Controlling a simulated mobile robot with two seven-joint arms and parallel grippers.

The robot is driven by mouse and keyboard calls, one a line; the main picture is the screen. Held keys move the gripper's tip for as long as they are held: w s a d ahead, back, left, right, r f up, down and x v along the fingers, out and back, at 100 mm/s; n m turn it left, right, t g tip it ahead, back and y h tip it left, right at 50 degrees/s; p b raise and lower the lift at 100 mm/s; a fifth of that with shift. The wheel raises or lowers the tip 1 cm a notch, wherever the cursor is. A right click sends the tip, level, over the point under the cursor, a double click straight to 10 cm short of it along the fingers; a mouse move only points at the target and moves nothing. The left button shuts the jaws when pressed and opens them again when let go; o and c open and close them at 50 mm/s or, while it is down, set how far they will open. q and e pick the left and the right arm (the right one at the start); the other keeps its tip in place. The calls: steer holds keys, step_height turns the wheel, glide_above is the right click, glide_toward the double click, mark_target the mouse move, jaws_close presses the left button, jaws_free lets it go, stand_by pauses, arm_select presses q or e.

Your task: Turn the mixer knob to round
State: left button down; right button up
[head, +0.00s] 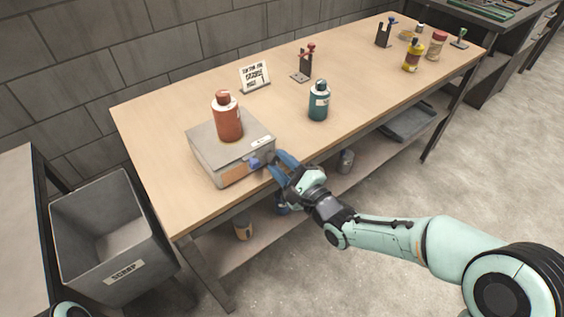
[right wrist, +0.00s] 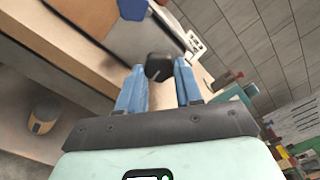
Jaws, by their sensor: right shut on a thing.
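The mixer is a grey box (head: 205,160) at the table's near left edge, with a red-brown bottle (head: 228,120) standing upright on top. A blue knob (head: 254,163) and a small white label (head: 262,140) show on it. My right gripper (head: 276,164) is at the front right of the mixer. In the right wrist view a black knob (right wrist: 158,66) sits between the blue fingers of my right gripper (right wrist: 160,78), which are shut on it. The blue knob (right wrist: 132,8) is just beyond. The knob's setting marks cannot be read. My left gripper is out of view.
A teal bottle (head: 319,101) stands on the table (head: 375,68) right of the mixer. A small sign (head: 255,76) and a red-topped stand (head: 305,62) are behind. A scrap bin (head: 110,235) stands at left. Cans and a tray (head: 408,121) are on the lower shelf.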

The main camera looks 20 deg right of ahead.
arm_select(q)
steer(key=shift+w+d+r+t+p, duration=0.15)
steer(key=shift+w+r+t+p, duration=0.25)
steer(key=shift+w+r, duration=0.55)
arm_select(e)
steer(key=shift+m, duration=1.7)
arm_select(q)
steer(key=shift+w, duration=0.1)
arm_select(e)
steer(key=shift+a+f, duration=0.1)
steer(key=o, duration=1)
steer(key=shift+o, duration=0.2)
steer(key=shift+s, duration=0.1)
